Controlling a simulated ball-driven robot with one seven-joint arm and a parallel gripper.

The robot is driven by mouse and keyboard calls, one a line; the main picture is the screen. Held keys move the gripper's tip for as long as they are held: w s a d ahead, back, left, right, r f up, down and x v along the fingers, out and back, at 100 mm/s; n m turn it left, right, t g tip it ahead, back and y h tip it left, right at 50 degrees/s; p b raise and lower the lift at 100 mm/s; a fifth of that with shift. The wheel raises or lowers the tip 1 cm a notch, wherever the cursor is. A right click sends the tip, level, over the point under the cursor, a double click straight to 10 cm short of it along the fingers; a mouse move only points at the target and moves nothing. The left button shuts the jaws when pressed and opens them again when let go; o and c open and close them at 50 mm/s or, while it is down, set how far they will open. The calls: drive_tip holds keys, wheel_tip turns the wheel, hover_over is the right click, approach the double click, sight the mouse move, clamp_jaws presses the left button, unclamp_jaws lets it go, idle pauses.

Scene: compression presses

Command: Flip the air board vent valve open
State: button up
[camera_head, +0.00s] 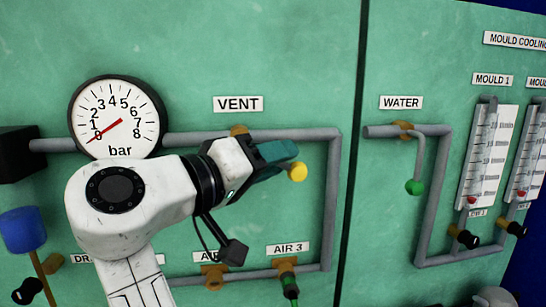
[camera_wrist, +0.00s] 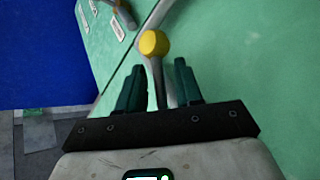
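The vent valve has a brass body (camera_head: 238,130) on the grey pipe below the VENT label (camera_head: 238,104). Its yellow knob (camera_head: 298,171) shows just beyond my fingertips in the head view, and also in the wrist view (camera_wrist: 154,43). My gripper (camera_head: 280,152) is in front of the pipe, to the right of the valve body, and hides most of the lever. In the wrist view, the grey lever (camera_wrist: 157,84) runs between the two teal fingers of my gripper (camera_wrist: 157,75). The fingers stand apart, with a gap on each side of the lever.
A round bar gauge (camera_head: 117,118) is left of the valve. Below are the AIR 3 valve (camera_head: 286,268) and another brass valve (camera_head: 213,276), partly behind my arm. The water valve's green knob (camera_head: 415,187) and flow meters (camera_head: 489,155) are to the right.

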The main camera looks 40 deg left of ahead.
drive_tip(key=shift+c, duration=0.2)
clamp_jaws()
idle(0.4)
